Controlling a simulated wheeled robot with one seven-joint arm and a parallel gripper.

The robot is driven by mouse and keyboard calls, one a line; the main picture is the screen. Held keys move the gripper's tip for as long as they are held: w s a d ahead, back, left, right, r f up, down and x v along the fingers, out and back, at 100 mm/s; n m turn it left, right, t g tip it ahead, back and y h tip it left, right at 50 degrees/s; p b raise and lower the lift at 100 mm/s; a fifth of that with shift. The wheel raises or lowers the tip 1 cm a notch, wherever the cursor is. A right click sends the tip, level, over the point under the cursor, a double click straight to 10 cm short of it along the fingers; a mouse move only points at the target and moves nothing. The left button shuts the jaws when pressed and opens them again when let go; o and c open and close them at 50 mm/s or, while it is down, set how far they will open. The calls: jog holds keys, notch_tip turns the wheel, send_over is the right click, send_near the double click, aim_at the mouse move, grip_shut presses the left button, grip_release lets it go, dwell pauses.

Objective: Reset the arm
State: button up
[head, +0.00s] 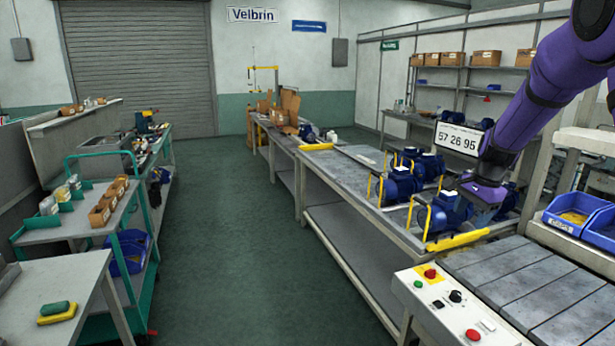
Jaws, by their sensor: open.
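My purple arm comes in from the upper right and ends in my gripper (478,210), which is open over the pump bench on the right. The gripper is pointed down beside the nearest blue pump (440,216), and it overlaps part of that pump in the picture. The fingertips are small and dark against the pumps, so I cannot tell whether they touch anything. More blue pumps (400,186) stand behind on the same bench, some with yellow upright handles.
A conveyor with a control panel (455,312) stands at the front right, with blue bins (573,212) beside it. A white sign reading 57 26 95 (458,139) is close to my arm. A green-framed cart (80,222) is at left. The middle aisle (235,240) is clear.

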jog(key=s+a+r+n+t, duration=0.1)
jog(key=s+a+r+n, duration=0.3)
jog(key=s+r, duration=0.4)
jog(key=s+a+r+n+t, duration=0.1)
jog(key=s+a+r+n, duration=0.2)
jog(key=s+r, duration=0.5)
jog(key=s+a+n+t, duration=0.1)
jog(key=s+a+n, duration=0.1)
jog(key=s, duration=0.8)
jog(key=s+a+n+h, duration=0.1)
jog(key=s+n, duration=0.3)
jog(key=s, duration=0.6)
jog(key=shift+s+a+f+n+t, duration=0.35)
jog(key=shift+f+n+t, duration=0.05)
jog(key=shift+f, duration=0.05)
